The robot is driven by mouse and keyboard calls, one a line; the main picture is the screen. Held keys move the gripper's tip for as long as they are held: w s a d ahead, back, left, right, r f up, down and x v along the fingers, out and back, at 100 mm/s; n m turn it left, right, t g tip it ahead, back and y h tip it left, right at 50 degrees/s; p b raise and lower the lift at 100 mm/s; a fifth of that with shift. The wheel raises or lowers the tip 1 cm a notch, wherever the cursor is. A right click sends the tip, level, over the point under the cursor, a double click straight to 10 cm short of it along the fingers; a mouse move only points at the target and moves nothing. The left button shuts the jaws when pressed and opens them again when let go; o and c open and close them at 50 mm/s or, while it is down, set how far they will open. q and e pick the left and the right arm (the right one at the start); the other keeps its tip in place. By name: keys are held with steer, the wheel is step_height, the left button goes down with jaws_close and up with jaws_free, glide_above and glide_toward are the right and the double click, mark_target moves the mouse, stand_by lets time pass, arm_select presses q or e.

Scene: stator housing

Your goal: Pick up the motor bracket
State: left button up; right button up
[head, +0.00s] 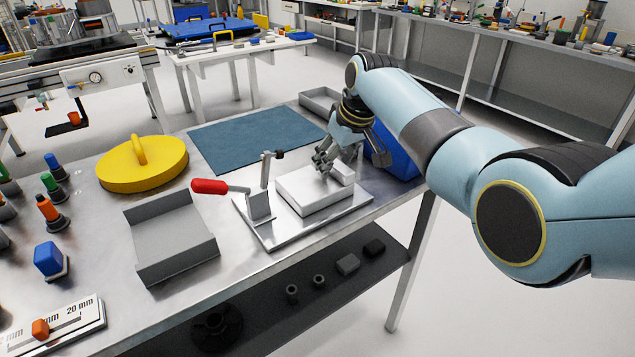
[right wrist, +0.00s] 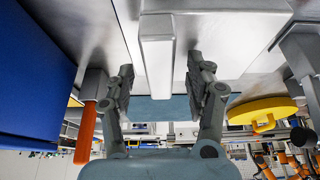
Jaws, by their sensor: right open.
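The motor bracket, as far as I can tell, is the pale grey block (head: 312,194) with a raised part (head: 343,173) on top. It lies on a metal plate (head: 284,233) near the table's right front edge. My right gripper (head: 325,160) is over its back part, pointing down. In the right wrist view the fingers of my right gripper (right wrist: 160,72) are apart, one on each side of a pale upright part (right wrist: 157,52). I see gaps beside it, and no clear contact. My left gripper is not in view.
A toggle clamp with a red handle (head: 209,187) stands left of the block. A grey tray (head: 172,242) and a yellow round lid (head: 142,172) lie further left. A blue bin (head: 398,160) is close behind my right gripper. A blue mat (head: 236,138) is clear.

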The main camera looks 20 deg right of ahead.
steer(key=shift+f, duration=0.15)
jaws_close()
stand_by(0.4)
